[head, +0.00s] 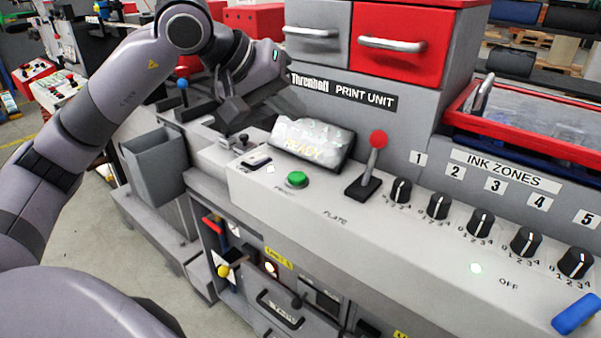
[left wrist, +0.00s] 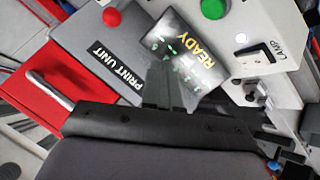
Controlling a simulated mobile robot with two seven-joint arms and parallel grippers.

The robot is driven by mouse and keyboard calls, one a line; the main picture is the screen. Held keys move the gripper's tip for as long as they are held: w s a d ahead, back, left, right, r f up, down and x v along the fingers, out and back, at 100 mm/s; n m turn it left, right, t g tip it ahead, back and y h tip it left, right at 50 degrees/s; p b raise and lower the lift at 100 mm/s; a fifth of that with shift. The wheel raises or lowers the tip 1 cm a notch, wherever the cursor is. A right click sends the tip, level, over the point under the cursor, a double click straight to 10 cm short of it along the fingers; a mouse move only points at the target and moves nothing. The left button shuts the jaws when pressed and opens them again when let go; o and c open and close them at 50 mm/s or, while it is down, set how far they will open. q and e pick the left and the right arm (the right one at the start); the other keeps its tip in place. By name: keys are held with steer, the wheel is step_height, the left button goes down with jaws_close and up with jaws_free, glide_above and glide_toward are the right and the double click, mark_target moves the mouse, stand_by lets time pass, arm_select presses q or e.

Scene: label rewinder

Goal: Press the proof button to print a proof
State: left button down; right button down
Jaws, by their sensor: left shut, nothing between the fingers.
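A round green button (head: 297,180) sits on the light grey console top, in front of the dark display reading READY (head: 312,142). The small label by the button is too blurred to read for sure. In the left wrist view the green button (left wrist: 214,8) is at the top edge, beyond the READY display (left wrist: 186,55). My left gripper (head: 240,112) is above the console's left end, left of the display and apart from the button. Its closed fingers (left wrist: 167,72) overlap the display in the wrist view, with nothing between them. My right gripper is not in view.
A red-knobbed lever (head: 376,150) stands right of the button. A lamp switch (head: 257,162) lies to its left. Several black ink-zone knobs (head: 438,206) line the console to the right. Red and grey drawers (head: 405,45) rise behind. The space above the button is clear.

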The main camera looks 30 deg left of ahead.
arm_select(q)
steer(key=shift+f, duration=0.1)
steer(key=b, duration=0.6)
glide_above(291, 177)
step_height(291, 177, down, 8)
steer(key=shift+r, duration=0.25)
steer(key=shift+f+b, duration=0.45)
steer(key=shift+f, duration=0.15)
stand_by(1.2)
steer(key=shift+f+b, duration=0.4)
steer(key=shift+f+b, duration=0.5)
steer(key=shift+f, duration=0.1)
stand_by(0.5)
steer(key=shift+r, duration=0.15)
steer(key=shift+r+p, duration=0.8)
steer(key=shift+r, duration=0.05)
